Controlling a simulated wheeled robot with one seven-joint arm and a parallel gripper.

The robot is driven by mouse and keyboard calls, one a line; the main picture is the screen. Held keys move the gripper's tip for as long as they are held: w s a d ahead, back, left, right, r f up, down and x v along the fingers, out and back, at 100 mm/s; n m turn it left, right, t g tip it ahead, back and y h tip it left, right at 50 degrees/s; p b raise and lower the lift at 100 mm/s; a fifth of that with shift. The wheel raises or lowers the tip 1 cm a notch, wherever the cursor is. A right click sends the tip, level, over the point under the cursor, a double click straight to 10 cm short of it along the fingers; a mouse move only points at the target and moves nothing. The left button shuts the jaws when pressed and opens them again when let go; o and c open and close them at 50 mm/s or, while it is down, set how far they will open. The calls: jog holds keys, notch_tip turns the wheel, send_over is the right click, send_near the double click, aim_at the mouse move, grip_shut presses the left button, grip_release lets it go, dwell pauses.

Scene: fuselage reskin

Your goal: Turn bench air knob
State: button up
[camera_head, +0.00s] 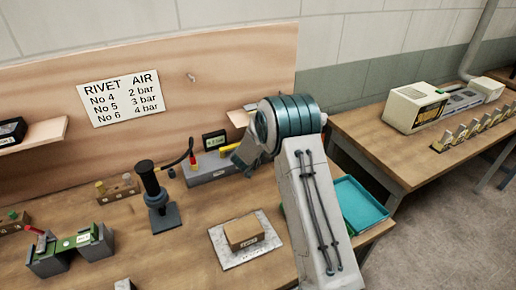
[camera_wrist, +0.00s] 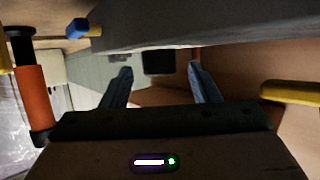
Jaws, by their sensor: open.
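A grey bench unit (camera_head: 212,170) stands against the back board, with a small dark display (camera_head: 214,140) above it and a yellow bar (camera_head: 230,148) at its right. I cannot make out for sure which part is the air knob. My gripper (camera_head: 244,164) is at the right end of this unit, partly hidden by my arm. In the wrist view my gripper (camera_wrist: 160,76) is open, with nothing between its fingers. A grey body (camera_wrist: 220,24) fills the top there, with a blue-tipped yellow part (camera_wrist: 82,28) at upper left.
The wrist view shows an orange cylinder (camera_wrist: 34,98) at left and a yellow rod (camera_wrist: 292,93) at right. A black stand tool (camera_head: 158,190), a block on a plate (camera_head: 243,232) and a teal tray (camera_head: 360,207) are on the bench. A sign (camera_head: 124,98) lists rivet air pressures.

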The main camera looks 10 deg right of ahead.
jog(key=b+v, duration=0.2)
jog(key=v, duration=1)
jog(key=shift+a+r, duration=0.15)
jog(key=shift+a, duration=0.05)
jog(key=shift+c, duration=0.2)
